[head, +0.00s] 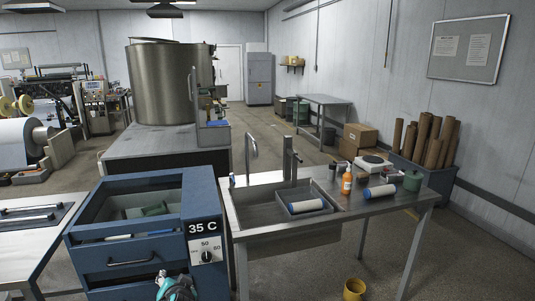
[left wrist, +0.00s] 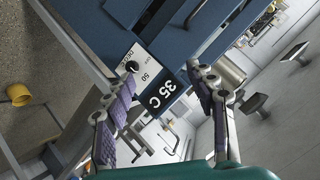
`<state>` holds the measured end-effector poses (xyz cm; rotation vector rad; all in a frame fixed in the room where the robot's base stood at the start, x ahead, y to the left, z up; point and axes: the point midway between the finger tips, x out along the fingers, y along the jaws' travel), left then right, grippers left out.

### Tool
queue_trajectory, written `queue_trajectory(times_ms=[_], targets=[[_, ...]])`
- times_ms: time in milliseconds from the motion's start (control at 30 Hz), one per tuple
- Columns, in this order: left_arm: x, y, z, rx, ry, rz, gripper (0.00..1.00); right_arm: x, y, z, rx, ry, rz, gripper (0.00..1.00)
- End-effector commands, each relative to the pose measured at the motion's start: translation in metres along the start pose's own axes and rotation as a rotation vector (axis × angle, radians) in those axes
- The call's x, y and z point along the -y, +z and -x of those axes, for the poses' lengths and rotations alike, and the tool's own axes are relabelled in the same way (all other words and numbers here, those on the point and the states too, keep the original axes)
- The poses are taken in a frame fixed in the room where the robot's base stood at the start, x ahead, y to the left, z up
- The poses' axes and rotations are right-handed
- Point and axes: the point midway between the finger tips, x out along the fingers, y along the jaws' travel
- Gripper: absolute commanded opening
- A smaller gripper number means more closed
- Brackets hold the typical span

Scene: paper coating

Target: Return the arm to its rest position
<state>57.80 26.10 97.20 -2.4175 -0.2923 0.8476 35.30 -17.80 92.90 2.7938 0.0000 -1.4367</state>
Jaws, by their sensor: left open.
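My left gripper (head: 176,287) shows at the bottom edge of the head view, in front of the blue cabinet (head: 130,262). Only its teal and dark upper part is in frame there; the rest of the arm is cut off. In the left wrist view the left gripper (left wrist: 163,68) has its two purple-padded fingers spread wide with nothing between them. Beyond them are the cabinet's 35 C label (left wrist: 161,95) and dial (left wrist: 132,66). My right gripper is in neither view.
A steel sink table (head: 262,221) stands to the right, bearing rollers, an orange bottle (head: 347,182) and a scale (head: 372,163). A yellow cup (head: 354,289) is on the floor. A metal bench (head: 28,246) is left.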

Motion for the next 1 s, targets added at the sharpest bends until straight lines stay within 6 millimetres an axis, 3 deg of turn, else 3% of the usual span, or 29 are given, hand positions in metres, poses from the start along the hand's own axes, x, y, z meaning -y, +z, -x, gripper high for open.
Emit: queue_trajectory(times_ms=[33,300,500,667,1000], targets=[[-0.002,0.013,0.021,0.029,0.037,0.042,0.56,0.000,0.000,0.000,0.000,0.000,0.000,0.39],[-0.040,0.085,0.118,0.174,0.266,0.260,0.56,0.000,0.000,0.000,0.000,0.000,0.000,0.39],[-0.074,0.122,0.167,0.245,0.404,0.367,0.56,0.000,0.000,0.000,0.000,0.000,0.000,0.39],[-0.087,0.133,0.182,0.266,0.452,0.399,0.56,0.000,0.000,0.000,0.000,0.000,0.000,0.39],[-0.088,0.134,0.183,0.267,0.455,0.401,0.56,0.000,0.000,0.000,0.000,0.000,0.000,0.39]])
